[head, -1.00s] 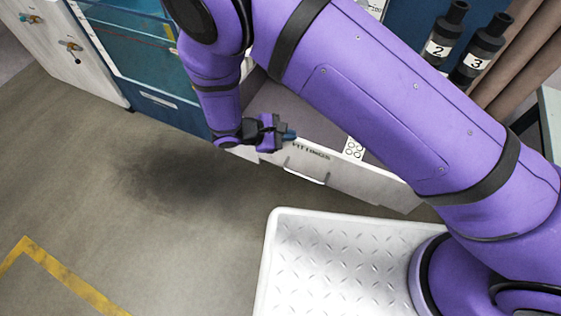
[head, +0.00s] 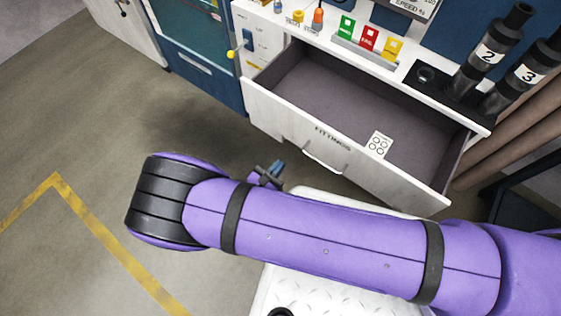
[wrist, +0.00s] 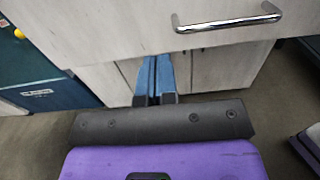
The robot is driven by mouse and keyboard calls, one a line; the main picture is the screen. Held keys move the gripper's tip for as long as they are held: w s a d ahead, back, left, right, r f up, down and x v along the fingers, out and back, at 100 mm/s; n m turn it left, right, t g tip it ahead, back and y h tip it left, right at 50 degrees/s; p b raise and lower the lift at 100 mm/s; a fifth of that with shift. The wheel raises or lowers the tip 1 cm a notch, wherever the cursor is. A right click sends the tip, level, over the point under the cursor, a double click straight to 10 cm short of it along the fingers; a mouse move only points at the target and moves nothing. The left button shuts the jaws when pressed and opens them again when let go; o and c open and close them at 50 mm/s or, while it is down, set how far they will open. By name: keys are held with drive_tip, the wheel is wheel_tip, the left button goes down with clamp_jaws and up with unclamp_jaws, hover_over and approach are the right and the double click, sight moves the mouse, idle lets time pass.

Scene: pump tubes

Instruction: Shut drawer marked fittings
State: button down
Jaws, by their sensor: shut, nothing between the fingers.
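The drawer marked FITTINGS (head: 345,150) stands pulled well out of the white cabinet in the head view. My gripper (head: 277,168) is shut and empty, in front of and below the drawer front, left of the handle. In the wrist view its blue fingers (wrist: 154,80) lie together beneath the drawer's pale front. The gripper body is partly hidden behind my arm in the head view.
Black tubes marked 2 (head: 488,53) and 3 (head: 520,80) stand at the right of the worktop. Green, red and yellow cards (head: 368,38) stand behind the drawer. A blue cabinet (head: 205,75) is at the left. Floor in front of it is clear.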

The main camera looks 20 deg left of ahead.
sight(305, 136)
drive_tip(key=x, duration=1.1)
drive_tip(key=shift+w, duration=0.25)
drive_tip(key=shift+w+d, duration=0.1)
drive_tip(key=x, duration=2.6)
drive_tip(key=shift+f, duration=0.15)
drive_tip(key=shift+w+d, duration=0.15)
drive_tip(key=shift+w, duration=0.35)
drive_tip(key=shift+w+d, duration=0.1)
drive_tip(key=shift+w, duration=0.1)
drive_tip(key=shift+w+r, duration=0.1)
drive_tip(key=shift+r, duration=0.15)
